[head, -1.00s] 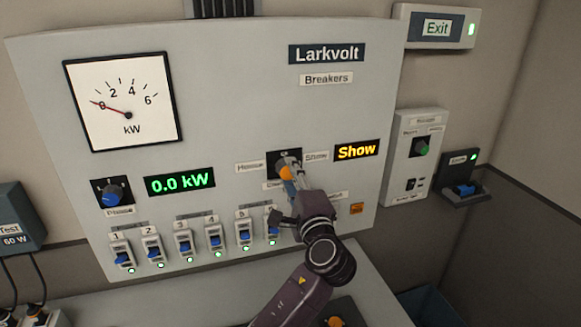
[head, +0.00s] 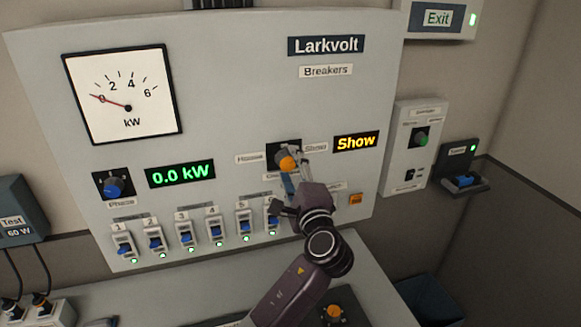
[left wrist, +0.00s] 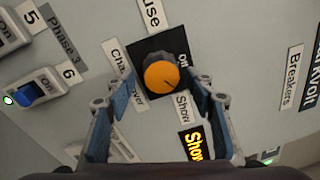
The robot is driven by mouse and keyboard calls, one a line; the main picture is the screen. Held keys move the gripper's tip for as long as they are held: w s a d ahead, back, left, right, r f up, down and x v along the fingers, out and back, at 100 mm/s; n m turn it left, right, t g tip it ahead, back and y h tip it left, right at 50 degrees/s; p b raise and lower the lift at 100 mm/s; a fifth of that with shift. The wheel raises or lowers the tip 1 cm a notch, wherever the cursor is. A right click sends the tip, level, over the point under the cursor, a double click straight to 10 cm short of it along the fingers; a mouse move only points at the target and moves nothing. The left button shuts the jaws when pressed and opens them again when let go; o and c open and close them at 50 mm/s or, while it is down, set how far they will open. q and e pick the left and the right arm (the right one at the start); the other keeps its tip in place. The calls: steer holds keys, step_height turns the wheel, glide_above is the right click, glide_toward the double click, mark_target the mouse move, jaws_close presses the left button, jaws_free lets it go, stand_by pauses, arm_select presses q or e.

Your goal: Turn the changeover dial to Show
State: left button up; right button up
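The changeover dial (head: 286,162) is an orange round knob on a black plate in the breaker panel. In the left wrist view the dial (left wrist: 163,76) shows a dark pointer line towards the lower right, on the side of the Show label (left wrist: 183,107). The display (head: 356,143) beside it reads "Show" in yellow. My left gripper (head: 291,176) is just in front of and below the dial. Its blue fingers stand apart on either side of the knob in the wrist view, with gaps to it. My right gripper is not in view.
A row of breaker switches (head: 183,241) runs below the dial, close to my left gripper. A blue Phase knob (head: 112,187) and a 0.0 kW readout (head: 180,174) are to the left.

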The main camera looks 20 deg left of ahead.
arm_select(q)
steer(key=r+v, duration=0.1)
steer(key=v, duration=1.1)
steer(key=shift+f, duration=0.4)
